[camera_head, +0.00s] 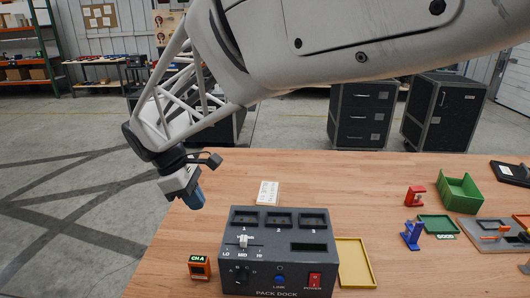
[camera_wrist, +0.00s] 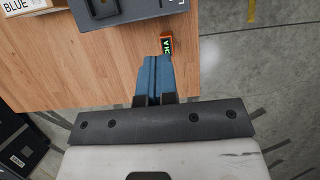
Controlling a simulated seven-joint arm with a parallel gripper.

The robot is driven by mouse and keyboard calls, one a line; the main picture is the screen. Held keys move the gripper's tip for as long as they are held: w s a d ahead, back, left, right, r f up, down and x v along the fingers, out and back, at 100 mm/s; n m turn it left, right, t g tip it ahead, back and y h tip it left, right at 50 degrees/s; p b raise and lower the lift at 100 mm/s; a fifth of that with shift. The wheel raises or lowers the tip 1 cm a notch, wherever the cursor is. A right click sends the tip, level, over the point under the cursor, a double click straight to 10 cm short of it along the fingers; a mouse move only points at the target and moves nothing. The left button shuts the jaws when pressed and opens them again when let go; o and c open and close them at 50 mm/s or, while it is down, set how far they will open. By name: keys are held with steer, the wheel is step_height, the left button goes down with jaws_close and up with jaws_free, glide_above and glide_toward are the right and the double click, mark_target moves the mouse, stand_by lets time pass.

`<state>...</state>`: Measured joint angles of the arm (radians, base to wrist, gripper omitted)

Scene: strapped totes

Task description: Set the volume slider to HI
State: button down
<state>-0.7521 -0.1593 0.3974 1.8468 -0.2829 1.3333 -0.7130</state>
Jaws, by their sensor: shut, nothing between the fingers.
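The grey pack dock (camera_head: 278,254) stands on the wooden table, and part of it shows at the top of the wrist view (camera_wrist: 140,10). Its volume slider has a pale knob (camera_head: 243,241) in a slot marked LO, MID and HI; the knob stands at about MID. The slider is not clearly visible in the wrist view. My gripper (camera_head: 197,201) has blue fingers, is shut and empty, and is in the air to the left of the dock and above it. The shut fingers also show in the wrist view (camera_wrist: 155,76).
An orange box with a CH A display (camera_head: 199,267) stands just left of the dock. A yellow tray (camera_head: 355,263) lies right of it, and a white card (camera_head: 268,193) behind. Red, blue and green items stand farther right. The table's left edge is near my gripper.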

mark_target(244, 241)
steer(key=shift+f, duration=0.15)
steer(key=x, duration=0.9)
steer(key=shift+d+f, duration=0.1)
steer(key=shift+f, duration=0.1)
steer(key=shift+d+f, duration=0.1)
steer(key=shift+d, duration=1.95)
steer(key=shift+d, duration=2.45)
